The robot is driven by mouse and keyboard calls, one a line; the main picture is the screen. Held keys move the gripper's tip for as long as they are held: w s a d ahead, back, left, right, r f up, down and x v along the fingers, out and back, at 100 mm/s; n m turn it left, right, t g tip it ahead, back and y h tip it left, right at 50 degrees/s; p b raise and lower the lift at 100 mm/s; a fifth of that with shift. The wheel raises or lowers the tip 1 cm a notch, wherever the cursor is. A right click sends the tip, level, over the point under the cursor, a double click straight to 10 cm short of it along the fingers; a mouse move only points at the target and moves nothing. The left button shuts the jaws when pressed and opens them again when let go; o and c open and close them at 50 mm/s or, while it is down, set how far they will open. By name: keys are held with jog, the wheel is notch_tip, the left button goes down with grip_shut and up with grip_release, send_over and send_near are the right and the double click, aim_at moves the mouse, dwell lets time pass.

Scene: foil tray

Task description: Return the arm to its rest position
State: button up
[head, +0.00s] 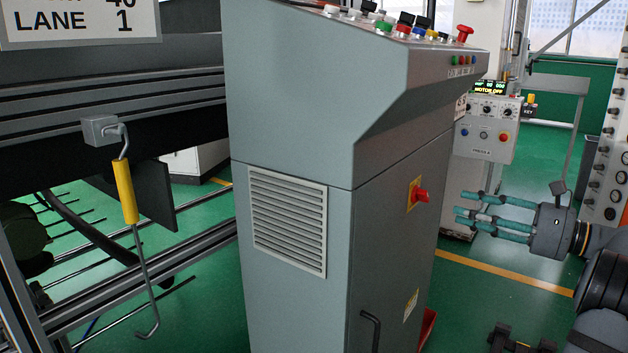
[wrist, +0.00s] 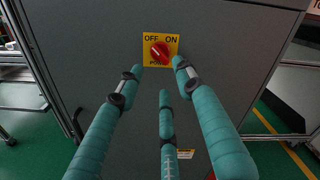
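My gripper (head: 466,209) has three teal fingers and is at the right of the head view, pointing left toward the grey cabinet (head: 290,120). The fingers are spread apart with nothing between them, so it is open and empty. In the wrist view the gripper (wrist: 160,76) faces the cabinet door. A red rotary switch (wrist: 159,52) on a yellow OFF/ON plate shows just beyond the fingertips. The switch also shows in the head view (head: 421,194), left of the fingers with a gap between. Its exact setting is hard to tell.
A console with several coloured buttons (head: 405,28) tops the cabinet. A control box (head: 486,128) with a "MOTOR OFF" display stands behind my gripper. A knobbed panel (head: 607,150) is at the right edge. A yellow-handled hook (head: 125,192) hangs at left.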

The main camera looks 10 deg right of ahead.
aim_at(428, 201)
jog(key=x, duration=0.7)
jog(key=shift+w+a, duration=0.15)
jog(key=shift+a, duration=0.05)
jog(key=shift+w+a, duration=0.3)
jog(key=shift+w, duration=0.05)
jog(key=shift+m, duration=0.3)
jog(key=shift+f, duration=0.1)
